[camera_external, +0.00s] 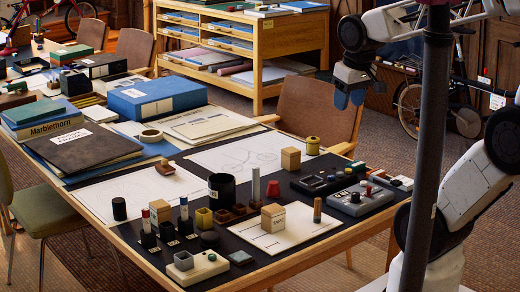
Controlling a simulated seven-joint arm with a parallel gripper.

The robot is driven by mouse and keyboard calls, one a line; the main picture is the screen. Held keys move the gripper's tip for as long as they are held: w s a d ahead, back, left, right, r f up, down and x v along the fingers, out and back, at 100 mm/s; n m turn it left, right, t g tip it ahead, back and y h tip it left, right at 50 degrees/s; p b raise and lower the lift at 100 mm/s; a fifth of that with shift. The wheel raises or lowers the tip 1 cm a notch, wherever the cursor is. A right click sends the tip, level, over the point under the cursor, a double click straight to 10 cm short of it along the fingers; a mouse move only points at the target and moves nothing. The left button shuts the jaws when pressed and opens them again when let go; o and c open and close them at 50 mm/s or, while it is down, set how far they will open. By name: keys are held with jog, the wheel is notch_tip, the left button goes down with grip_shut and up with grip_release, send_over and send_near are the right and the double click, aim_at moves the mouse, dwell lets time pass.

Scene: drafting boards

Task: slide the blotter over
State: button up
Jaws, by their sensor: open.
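My gripper (348,98) hangs at the upper right, above and behind the boards. It is open with blue fingertips and nothing between them. A small brown wooden piece with a knob (166,168), shaped like a rocker blotter, sits on the drawing sheet (130,194) at the left. A dark mat (250,262) covers the front of the table. A pale flat pad (318,226) lies on it, with a wooden block (273,217) on the pad. I cannot tell for certain which of these is the blotter. My gripper is far from all three.
A black cup (222,189), ink bottles, pen holders and small blocks crowd the mat's middle and front left. Grey control boxes (360,198) stand at the right. Books (82,148) and a blue box (157,97) fill the back left. A dark pole crosses the view at right.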

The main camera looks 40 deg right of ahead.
jog(key=o, duration=0.6)
jog(key=shift+w, duration=0.1)
jog(key=o, duration=0.4)
jog(key=shift+w+r, duration=0.25)
jog(key=shift+w, duration=0.2)
jog(key=n+g, duration=0.3)
jog(key=n, duration=1.5)
send_over(165, 160)
jog(key=f, duration=2.7)
jog(key=shift+s+d+f, duration=0.15)
jog(key=shift+s+f, duration=0.1)
jog(key=shift+f, duration=0.15)
jog(key=shift+w+f, duration=0.35)
jog(key=shift+f, duration=0.25)
jog(key=shift+f, duration=0.15)
